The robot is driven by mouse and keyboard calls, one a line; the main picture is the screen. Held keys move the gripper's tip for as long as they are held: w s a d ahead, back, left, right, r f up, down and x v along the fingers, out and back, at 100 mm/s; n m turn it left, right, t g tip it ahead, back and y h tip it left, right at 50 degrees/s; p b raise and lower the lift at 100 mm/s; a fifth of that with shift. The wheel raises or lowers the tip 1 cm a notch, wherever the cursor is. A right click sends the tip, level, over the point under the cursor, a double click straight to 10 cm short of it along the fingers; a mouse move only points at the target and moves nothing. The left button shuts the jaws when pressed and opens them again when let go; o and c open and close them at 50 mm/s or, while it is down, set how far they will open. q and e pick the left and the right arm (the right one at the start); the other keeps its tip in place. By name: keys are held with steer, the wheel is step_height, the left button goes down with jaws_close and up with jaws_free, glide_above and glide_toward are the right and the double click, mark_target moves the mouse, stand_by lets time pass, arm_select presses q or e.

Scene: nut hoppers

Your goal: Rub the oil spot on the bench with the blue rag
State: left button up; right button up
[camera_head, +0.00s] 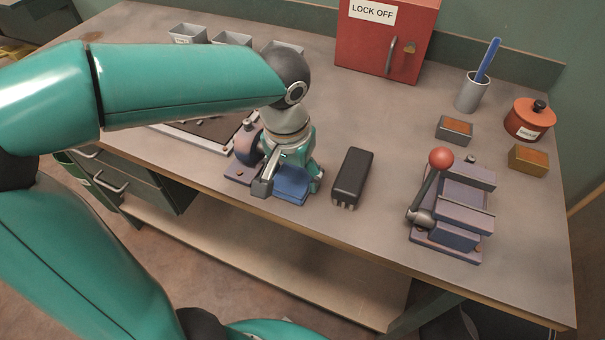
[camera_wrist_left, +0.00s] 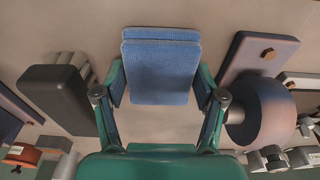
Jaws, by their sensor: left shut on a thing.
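The blue rag (camera_head: 292,184) is a folded, ribbed pad near the front edge of the bench (camera_head: 390,135). My left gripper (camera_head: 288,181) points down at the bench and is shut on the rag. In the left wrist view the rag (camera_wrist_left: 162,70) sits between the two fingers, its flat face showing. The rag appears at or just above the bench top; I cannot tell whether it touches. My right gripper is not in view.
A black block (camera_head: 352,177) stands just right of the rag. A purple-based device with a round wheel (camera_wrist_left: 262,112) is close on the other side. A vise with a red-knobbed lever (camera_head: 441,158) stands further right. A red LOCK OFF box (camera_head: 385,45) is behind.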

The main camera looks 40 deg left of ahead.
mark_target(280, 168)
arm_select(q)
steer(key=shift+s+a, duration=0.2)
steer(key=shift+a, duration=0.5)
steer(key=shift+s+a, duration=0.15)
steer(key=shift+a, duration=0.55)
steer(key=shift+s+a, duration=0.1)
steer(key=shift+a, duration=0.35)
steer(key=shift+a+r, duration=0.1)
steer(key=shift+a, duration=0.1)
steer(key=shift+c, duration=0.9)
steer(key=shift+a+r, duration=0.15)
steer(key=shift+r, duration=0.05)
steer(key=shift+c, duration=1.4)
steer(key=shift+w+d+r+p, duration=0.1)
steer(key=shift+w+d+p, duration=0.2)
steer(key=shift+d, duration=0.45)
steer(key=shift+s+d, duration=0.1)
steer(key=shift+d, duration=0.7)
steer(key=shift+w+d+f, duration=0.15)
steer(key=shift+w+d, duration=0.1)
steer(key=shift+d, duration=0.6)
steer(key=shift+w+d+f, duration=0.15)
steer(key=shift+w+d, duration=0.1)
steer(key=shift+d, duration=0.6)
